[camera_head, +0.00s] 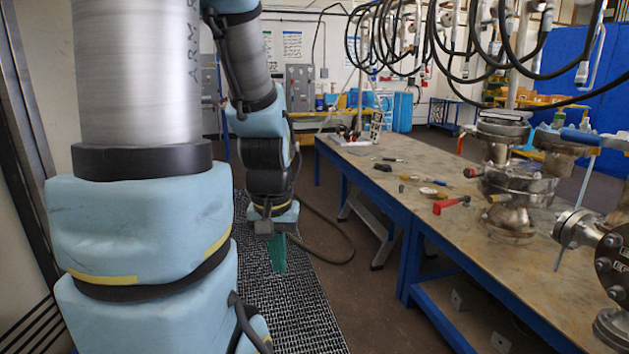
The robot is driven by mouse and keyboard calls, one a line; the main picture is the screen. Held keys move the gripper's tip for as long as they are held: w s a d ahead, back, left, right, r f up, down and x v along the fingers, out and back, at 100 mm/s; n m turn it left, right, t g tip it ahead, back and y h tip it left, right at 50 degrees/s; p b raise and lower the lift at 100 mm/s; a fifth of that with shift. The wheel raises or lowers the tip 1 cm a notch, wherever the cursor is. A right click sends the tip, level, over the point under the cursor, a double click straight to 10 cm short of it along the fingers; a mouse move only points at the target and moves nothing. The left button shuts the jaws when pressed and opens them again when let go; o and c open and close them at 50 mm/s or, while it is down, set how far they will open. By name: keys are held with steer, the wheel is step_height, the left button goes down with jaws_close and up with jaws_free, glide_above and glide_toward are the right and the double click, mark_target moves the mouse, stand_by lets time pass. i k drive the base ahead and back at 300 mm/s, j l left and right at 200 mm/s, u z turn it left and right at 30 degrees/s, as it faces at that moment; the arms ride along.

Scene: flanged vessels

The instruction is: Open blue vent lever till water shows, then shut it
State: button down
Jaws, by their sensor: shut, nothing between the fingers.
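The blue vent lever (582,136) lies roughly level at the upper right, by the top of a flanged metal vessel (553,158). A thin pale streak (588,180) slants down below the lever; I cannot tell whether it is water or a tube. My gripper (278,268) hangs fingers down at the centre left, over the dark floor mat beside the bench. Its green fingers are together and empty. It is well apart from the lever, with the bench between them.
The long bench (385,205) has a blue frame. Black hoses (505,50) hang above. A bolted flange (612,265) is at the right edge. A hose (330,248) lies on the floor.

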mark_target(584, 139)
steer(key=z, duration=1.45)
